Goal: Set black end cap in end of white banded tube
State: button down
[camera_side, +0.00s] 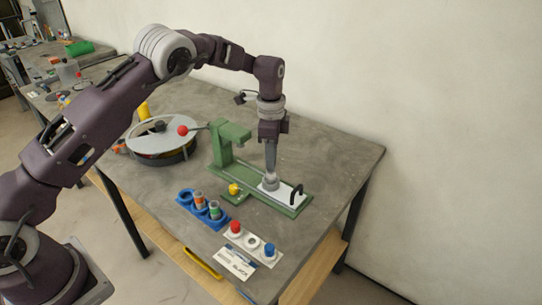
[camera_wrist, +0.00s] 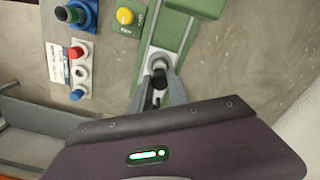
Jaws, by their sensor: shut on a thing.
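My gripper (camera_wrist: 160,75) is shut on a small dark piece, which looks like the black end cap (camera_wrist: 159,78). In the side view my gripper (camera_side: 270,172) points straight down at a grey round holder (camera_side: 270,184) on the jig's white plate. The holder also shows in the wrist view (camera_wrist: 159,61), right at the fingertips. The white banded tube is not clearly visible; the fingers and holder hide whatever stands there. I cannot tell whether the cap touches a tube end.
A blue rack (camera_side: 186,197) holds orange and green banded tubes. A white tray (camera_side: 262,253) holds red and blue caps, its middle seat empty. Table right is clear.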

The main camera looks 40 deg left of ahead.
jog(key=shift+f, duration=0.15)
jog(key=shift+f, duration=0.6)
jog(key=c, duration=1)
grip_release()
jog(key=shift+c, duration=0.2)
jog(key=shift+r, duration=0.1)
jog(key=shift+r, duration=0.7)
